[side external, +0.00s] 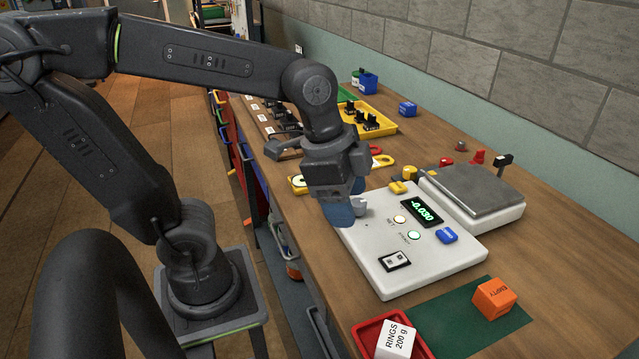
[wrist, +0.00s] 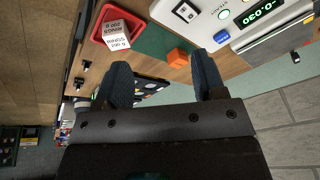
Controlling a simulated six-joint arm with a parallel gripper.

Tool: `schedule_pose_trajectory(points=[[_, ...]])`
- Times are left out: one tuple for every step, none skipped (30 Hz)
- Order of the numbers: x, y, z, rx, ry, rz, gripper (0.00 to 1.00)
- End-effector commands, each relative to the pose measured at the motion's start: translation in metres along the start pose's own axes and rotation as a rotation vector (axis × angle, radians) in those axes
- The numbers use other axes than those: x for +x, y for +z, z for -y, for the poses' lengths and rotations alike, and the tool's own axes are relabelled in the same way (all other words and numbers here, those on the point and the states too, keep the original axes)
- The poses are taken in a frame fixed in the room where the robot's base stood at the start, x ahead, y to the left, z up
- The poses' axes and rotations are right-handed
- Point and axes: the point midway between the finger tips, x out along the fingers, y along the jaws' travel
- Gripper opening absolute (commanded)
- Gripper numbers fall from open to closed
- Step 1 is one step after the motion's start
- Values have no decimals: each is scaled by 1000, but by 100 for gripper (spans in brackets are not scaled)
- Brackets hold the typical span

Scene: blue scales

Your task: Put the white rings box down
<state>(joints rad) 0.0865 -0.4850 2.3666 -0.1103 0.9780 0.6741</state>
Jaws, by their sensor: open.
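The white rings box (side external: 395,341), marked "RINGS 200 g", sits in the red tray (side external: 424,350) at the bottom of the side view, set askew to the tray's edges. It also shows in the wrist view (wrist: 117,34), inside the red tray (wrist: 86,47) at the upper left.
The scale's display (side external: 422,210) reads -0.030, and its metal pan (side external: 473,190) is bare. An orange box marked "EMPTY" (side external: 494,297) stands on a green mat (side external: 455,325) beside the red tray. A yellow tray (side external: 385,124) with black parts lies farther back.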

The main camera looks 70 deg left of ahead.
Motion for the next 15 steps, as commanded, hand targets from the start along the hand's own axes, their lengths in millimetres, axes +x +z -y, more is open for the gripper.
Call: schedule_pose_trajectory(points=[[-6, 9, 2, -126, -47, -29, 64], [-8, 14, 4, -203, -70, -43, 64], [-11, 20, 5, -298, -96, -64, 64], [-12, 24, 6, -362, -114, -80, 64], [-14, 28, 7, -420, -130, -94, 64], [-15, 32, 7, -490, -146, -113, 64], [-16, 34, 8, -534, -157, -124, 64], [-17, 36, 8, -571, -166, -136, 64], [-17, 38, 9, -612, -175, -148, 64], [-18, 40, 9, -636, -179, -156, 64], [-18, 41, 9, -653, -182, -161, 64], [-18, 42, 9, -671, -185, -165, 64], [-18, 42, 9, -678, -186, -167, 64], [-18, 42, 10, -682, -187, -168, 64], [-18, 42, 10, -685, -187, -168, 64]])
